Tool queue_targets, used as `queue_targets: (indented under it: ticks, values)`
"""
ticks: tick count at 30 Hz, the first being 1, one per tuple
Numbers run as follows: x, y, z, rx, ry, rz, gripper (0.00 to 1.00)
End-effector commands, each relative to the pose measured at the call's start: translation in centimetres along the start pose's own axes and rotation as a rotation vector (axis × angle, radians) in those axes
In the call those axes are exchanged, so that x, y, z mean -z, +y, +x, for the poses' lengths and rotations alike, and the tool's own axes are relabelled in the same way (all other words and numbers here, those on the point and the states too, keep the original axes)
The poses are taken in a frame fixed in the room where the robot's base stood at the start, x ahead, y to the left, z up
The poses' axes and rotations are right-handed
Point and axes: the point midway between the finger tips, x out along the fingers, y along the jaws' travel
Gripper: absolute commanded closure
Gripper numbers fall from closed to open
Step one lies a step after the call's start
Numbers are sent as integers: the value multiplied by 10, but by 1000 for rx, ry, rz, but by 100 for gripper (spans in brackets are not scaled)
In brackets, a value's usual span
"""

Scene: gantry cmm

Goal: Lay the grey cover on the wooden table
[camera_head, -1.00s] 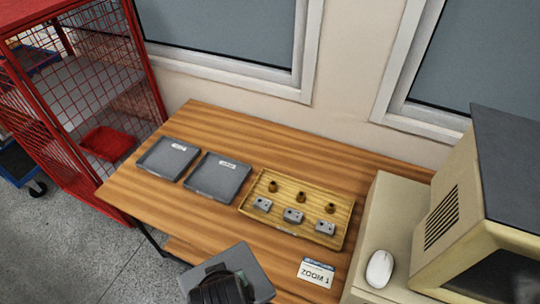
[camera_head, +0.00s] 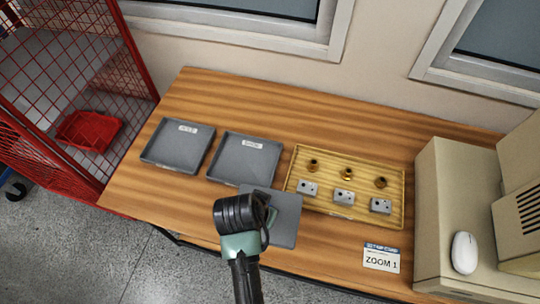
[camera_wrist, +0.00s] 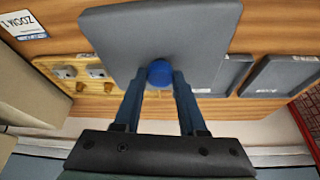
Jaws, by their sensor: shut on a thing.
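The grey cover (camera_head: 285,222) is a flat square plate with a blue knob (camera_wrist: 160,73), which shows in the wrist view. My gripper (camera_wrist: 159,80) is shut on the blue knob and holds the cover. In the head view my wrist hides part of the cover, and the gripper fingers are hidden. The cover is over the front part of the wooden table (camera_head: 330,115), between the trays and the front edge. Its corner overlaps a grey tray and the yellow tray's edge in the picture. I cannot tell its height above the table.
Two labelled grey trays (camera_head: 152,156) sit at the left of the table. A yellow tray (camera_head: 335,211) holds brass parts and metal blocks. A "ZOOM 1" card (camera_head: 381,258) lies at the front right. A beige cabinet with a mouse (camera_head: 465,252) stands right. Bare wood lies behind the trays.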

Motion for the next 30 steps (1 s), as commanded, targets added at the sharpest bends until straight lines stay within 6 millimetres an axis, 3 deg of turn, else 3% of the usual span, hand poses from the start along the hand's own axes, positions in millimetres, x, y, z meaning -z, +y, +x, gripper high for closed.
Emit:
queue_targets:
  ticks: [9,21,30]
  values:
    - [-20,-2,53,-24,7,51,100]
    - [-39,-2,98,-22,9,50,100]
    - [-42,-2,106,-21,11,52,100]
